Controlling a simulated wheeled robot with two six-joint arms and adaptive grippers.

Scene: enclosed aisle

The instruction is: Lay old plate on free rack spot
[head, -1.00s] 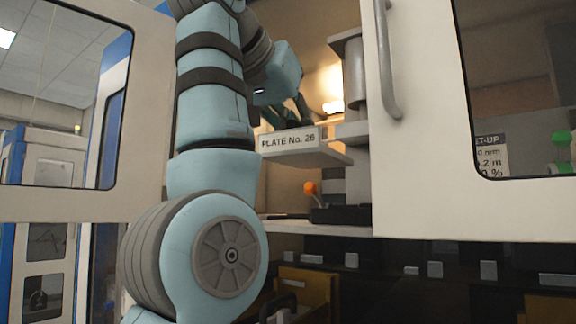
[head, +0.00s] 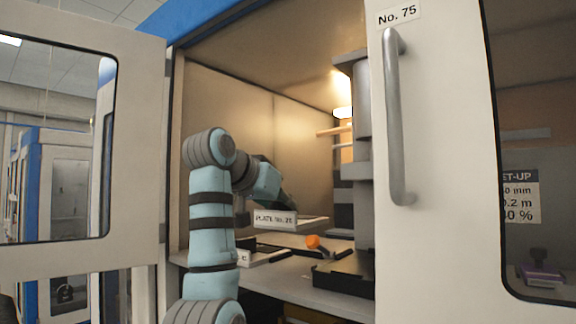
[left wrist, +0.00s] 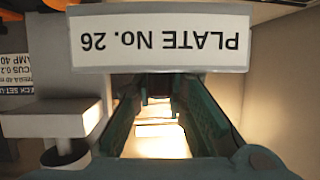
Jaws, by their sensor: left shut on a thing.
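The plate (head: 308,224) is a flat pale slab with a white front label reading PLATE No. 26. It is inside the open machine, above its bed. My left gripper (head: 286,197) reaches in from the left and is shut on the plate. In the left wrist view the label (left wrist: 160,42) shows upside down, close ahead of the gripper's dark green fingers (left wrist: 158,85). The fingers' contact with the plate is partly hidden. I cannot make out a rack with a free spot. My right gripper is not in view.
An orange knob (head: 313,241) stands just below the plate, near a dark block (head: 342,272). A grey column (head: 362,130) stands right of the plate. The left door (head: 140,180) is open; a panel with a handle (head: 396,120) bounds the right. Another white-labelled item (head: 243,258) is partly behind my arm.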

